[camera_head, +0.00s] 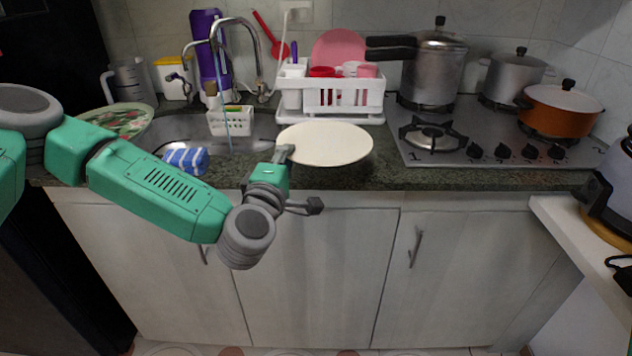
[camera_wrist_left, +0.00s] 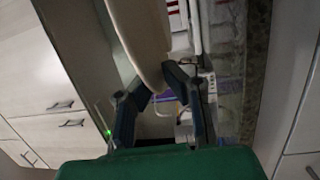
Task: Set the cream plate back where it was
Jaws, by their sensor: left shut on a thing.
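The cream plate (camera_head: 330,143) is in the head view, in front of the dish rack and between the sink and the stove. My left gripper (camera_head: 284,154) is shut on the plate's near left rim. In the left wrist view the plate (camera_wrist_left: 143,35) runs up from between the two fingers of my left gripper (camera_wrist_left: 152,82). I cannot tell from the head view whether the plate touches the counter or is held just above it. My right gripper is not in view.
A white dish rack (camera_head: 340,105) with a pink plate and cups stands behind the plate. The sink (camera_head: 255,140) is at left, with a blue striped cloth (camera_head: 186,160). The stove (camera_head: 450,145) with several pots is at right. A strip of green counter (camera_head: 375,178) is bare in front.

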